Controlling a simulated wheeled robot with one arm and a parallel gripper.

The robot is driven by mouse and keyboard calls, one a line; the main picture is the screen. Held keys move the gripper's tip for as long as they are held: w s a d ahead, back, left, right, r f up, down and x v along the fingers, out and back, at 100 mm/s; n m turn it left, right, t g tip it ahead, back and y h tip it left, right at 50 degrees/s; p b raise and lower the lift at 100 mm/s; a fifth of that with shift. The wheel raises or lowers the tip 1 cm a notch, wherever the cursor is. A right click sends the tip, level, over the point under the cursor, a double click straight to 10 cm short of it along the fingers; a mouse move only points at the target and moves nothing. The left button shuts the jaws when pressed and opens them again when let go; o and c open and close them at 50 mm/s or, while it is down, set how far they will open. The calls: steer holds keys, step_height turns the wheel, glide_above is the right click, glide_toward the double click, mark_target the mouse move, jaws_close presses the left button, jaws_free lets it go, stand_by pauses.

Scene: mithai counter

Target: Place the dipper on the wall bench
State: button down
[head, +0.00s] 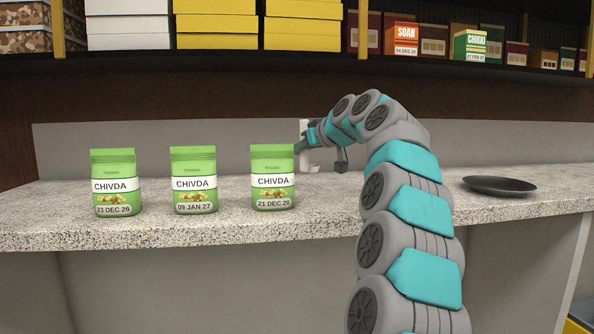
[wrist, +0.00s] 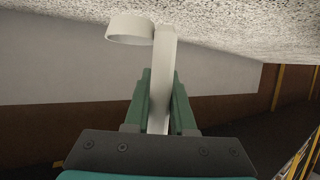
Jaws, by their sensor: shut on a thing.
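The dipper is pale grey-white, with a straight handle (wrist: 161,75) and a short round cup (wrist: 130,28) in the wrist view. My gripper (wrist: 163,95) is shut on the handle, its green fingers on either side. The cup is close to the speckled top of the wall bench (wrist: 230,25); I cannot tell whether it touches. In the head view, the dipper (head: 303,127) is small and partly hidden by my gripper (head: 309,136), upright over the bench (head: 330,205), just behind and right of the rightmost green packet.
Three green CHIVDA packets (head: 115,183), (head: 194,181), (head: 272,178) stand in a row on the bench. A dark shallow plate (head: 500,186) lies at the right. A shelf with boxes (head: 303,25) hangs above. Bench top is clear between my arm and the plate.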

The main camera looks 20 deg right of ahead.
steer(key=shift+f, duration=2.25)
steer(key=shift+f+b, duration=0.15)
steer(key=shift+b, duration=0.15)
steer(key=c, duration=0.8)
jaws_free()
steer(key=shift+o, duration=0.2)
